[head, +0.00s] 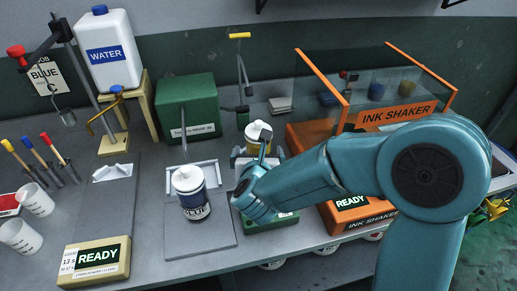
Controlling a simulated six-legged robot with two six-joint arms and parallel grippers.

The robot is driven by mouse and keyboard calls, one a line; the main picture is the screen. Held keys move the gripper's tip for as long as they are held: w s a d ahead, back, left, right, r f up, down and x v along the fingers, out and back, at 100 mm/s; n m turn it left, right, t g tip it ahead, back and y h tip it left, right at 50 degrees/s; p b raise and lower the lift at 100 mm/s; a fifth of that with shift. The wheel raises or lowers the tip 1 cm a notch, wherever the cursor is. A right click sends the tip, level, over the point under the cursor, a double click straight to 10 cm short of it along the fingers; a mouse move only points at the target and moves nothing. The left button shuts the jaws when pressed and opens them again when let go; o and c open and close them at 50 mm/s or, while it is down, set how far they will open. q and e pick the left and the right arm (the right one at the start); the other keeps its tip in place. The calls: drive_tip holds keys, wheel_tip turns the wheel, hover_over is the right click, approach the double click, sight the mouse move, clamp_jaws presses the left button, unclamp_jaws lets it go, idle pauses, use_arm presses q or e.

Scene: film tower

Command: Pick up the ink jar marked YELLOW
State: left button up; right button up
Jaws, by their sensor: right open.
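A white-capped jar (257,132) stands at the back, behind my right gripper. A little yellow shows on it, but its label is hidden and I cannot read a name. My right gripper (264,152) is open in front of this jar. The wrist covers the jar's lower part, so I cannot tell whether the fingers touch it. Another white-capped jar (189,190), with a dark blue band and a partly readable label, stands upright on a grey plate to the left. My left gripper is not in view.
The orange ink shaker (395,117) with a clear cover stands at the right, partly behind my arm. White cups (36,200) are at far left.

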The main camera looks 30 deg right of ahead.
drive_tip(key=shift+x, duration=0.9)
drive_tip(key=p+x, duration=0.1)
drive_tip(key=x, duration=0.4)
drive_tip(key=shift+w+d+p, duration=0.25)
drive_tip(key=shift+w+p, duration=0.1)
drive_tip(key=shift+p, duration=0.05)
drive_tip(key=shift+s+a, duration=0.1)
drive_tip(key=c, duration=1.3)
drive_tip(key=shift+o, duration=0.2)
drive_tip(key=shift+r, duration=0.1)
